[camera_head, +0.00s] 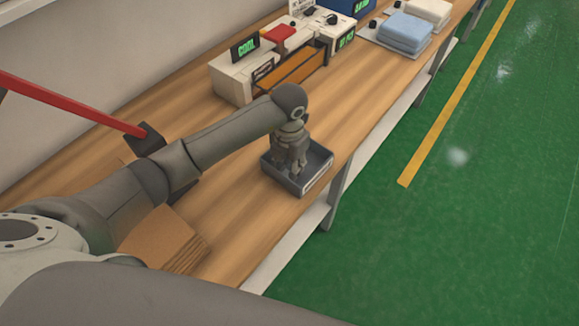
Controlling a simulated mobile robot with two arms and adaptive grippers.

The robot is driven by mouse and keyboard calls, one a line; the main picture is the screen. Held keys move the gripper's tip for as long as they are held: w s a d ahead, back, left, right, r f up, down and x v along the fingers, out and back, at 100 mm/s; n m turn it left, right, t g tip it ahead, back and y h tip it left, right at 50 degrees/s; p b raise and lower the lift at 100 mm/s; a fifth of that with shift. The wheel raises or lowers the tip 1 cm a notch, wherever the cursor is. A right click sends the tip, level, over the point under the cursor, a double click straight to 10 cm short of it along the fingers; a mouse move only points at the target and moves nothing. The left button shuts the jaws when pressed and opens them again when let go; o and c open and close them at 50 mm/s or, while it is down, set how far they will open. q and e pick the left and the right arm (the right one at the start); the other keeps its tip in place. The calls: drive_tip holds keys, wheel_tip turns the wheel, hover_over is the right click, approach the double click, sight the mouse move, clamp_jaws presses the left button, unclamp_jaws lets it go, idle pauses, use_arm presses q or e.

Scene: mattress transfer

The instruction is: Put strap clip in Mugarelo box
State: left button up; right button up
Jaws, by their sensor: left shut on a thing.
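My left gripper (291,158) points down into a small dark grey open box (316,182) near the table's right edge. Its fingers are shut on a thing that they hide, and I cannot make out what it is. No strap clip can be clearly told apart in this view. The grey box has a pale strip on its near side, but I cannot read a name on it. My right gripper is not in view.
A white unit (232,85) with an orange front and green lettering stands behind the gripper. Folded blue cloth (404,30) lies farther back. Brown cardboard sheets (165,240) lie near my arm. A red bar (70,103) ends at a black block (146,139).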

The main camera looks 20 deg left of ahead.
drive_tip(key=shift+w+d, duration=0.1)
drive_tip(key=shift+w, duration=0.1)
use_arm(q)
drive_tip(key=shift+f, duration=0.15)
drive_tip(key=o, duration=0.8)
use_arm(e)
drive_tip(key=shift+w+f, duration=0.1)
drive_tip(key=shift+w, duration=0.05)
use_arm(q)
drive_tip(key=shift+o, duration=0.2)
drive_tip(key=shift+r, duration=0.65)
wheel_tip(320, 180, up, 11)
drive_tip(key=b, duration=0.2)
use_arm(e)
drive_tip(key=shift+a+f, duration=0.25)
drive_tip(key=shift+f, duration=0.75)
